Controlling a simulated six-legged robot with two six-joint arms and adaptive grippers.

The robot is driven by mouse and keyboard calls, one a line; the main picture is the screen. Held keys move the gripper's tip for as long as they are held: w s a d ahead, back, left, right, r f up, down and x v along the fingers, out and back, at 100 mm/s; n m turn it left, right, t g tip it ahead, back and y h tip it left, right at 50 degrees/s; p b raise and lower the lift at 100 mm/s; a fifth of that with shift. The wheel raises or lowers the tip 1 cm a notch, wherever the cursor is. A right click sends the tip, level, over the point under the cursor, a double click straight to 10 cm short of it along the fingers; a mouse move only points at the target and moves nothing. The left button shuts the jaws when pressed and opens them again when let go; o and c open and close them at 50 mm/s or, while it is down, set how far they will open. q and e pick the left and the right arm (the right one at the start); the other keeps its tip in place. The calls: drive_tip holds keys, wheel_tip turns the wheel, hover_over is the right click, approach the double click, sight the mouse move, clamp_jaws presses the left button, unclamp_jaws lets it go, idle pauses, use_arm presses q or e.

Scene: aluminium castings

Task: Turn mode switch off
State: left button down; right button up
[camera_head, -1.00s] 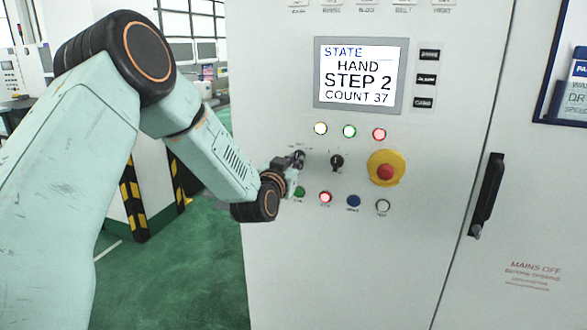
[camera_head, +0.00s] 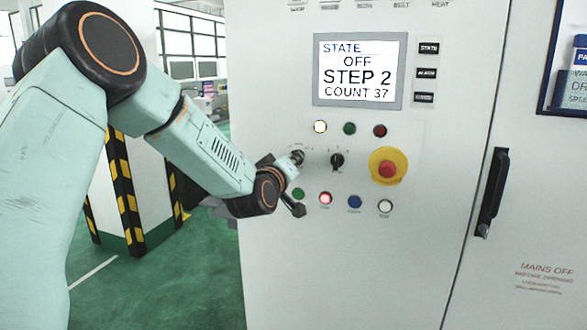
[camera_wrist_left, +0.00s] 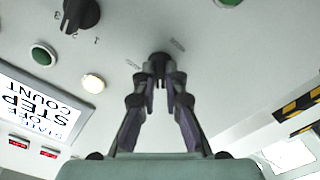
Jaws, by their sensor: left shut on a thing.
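The mode switch (camera_wrist_left: 160,57) is a small dark knob on the white cabinet front. In the left wrist view, my left gripper (camera_wrist_left: 161,74) has its two fingers closed around the knob from both sides. In the head view, the switch (camera_head: 298,155) shows at the end of my left gripper (camera_head: 292,162), left of a second black selector (camera_head: 337,161). The fingers cover much of the knob, and its small labels are too blurred to read. The screen (camera_head: 359,70) reads STATE OFF, STEP 2, COUNT 37. My right gripper is not in view.
A yellow-ringed red emergency button (camera_head: 387,168) sits to the right. Below the switches are green (camera_head: 298,194), red (camera_head: 326,199), blue (camera_head: 354,201) and white (camera_head: 385,206) buttons. A black door handle (camera_head: 493,192) stands out further right.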

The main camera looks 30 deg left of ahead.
use_arm(q)
drive_tip(key=shift+w+a+r+n+b, duration=0.1)
drive_tip(key=shift+r+n+b, duration=0.3)
drive_tip(key=shift+n, duration=0.3)
drive_tip(key=c, duration=1.4)
unclamp_jaws()
drive_tip(key=shift+f, duration=0.25)
drive_tip(key=shift+s, duration=0.2)
drive_tip(key=v, duration=1.2)
drive_tip(key=shift+w, duration=0.1)
